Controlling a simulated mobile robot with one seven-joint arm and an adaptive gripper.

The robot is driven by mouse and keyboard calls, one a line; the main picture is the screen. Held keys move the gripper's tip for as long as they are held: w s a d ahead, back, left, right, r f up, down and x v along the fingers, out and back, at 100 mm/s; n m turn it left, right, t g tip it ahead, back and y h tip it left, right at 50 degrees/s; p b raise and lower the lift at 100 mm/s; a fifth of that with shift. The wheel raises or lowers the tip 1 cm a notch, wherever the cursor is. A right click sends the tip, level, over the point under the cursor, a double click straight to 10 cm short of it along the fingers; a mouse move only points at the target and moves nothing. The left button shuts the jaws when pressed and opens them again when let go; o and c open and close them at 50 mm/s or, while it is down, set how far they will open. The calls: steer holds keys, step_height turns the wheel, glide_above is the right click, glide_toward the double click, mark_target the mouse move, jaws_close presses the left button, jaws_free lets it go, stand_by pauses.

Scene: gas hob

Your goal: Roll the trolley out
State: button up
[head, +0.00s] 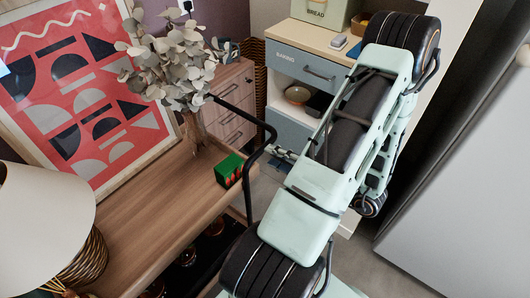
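A wooden-topped piece with a raised rim (150,215) stands at the left in the head view. A bent black tube handle (270,135) stands at its right end, so I take it for the trolley. Its lower level is dark and holds several rounded items, partly hidden. My mint-green arm crosses the right half of the picture, to the right of the handle. It looks apart from the handle, though depth is hard to judge. My gripper's fingers do not show. The trolley's wheels are not visible.
A lamp (45,225), a red framed print (75,80), a leafy plant (178,60) and a small green box (229,170) are on or by the wooden top. A cabinet marked BAKING (305,65) stands behind. A grey panel (470,180) is at right; some floor shows.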

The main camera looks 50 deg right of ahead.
steer(key=v, duration=0.6)
steer(key=shift+s, duration=0.4)
steer(key=shift+r, duration=0.1)
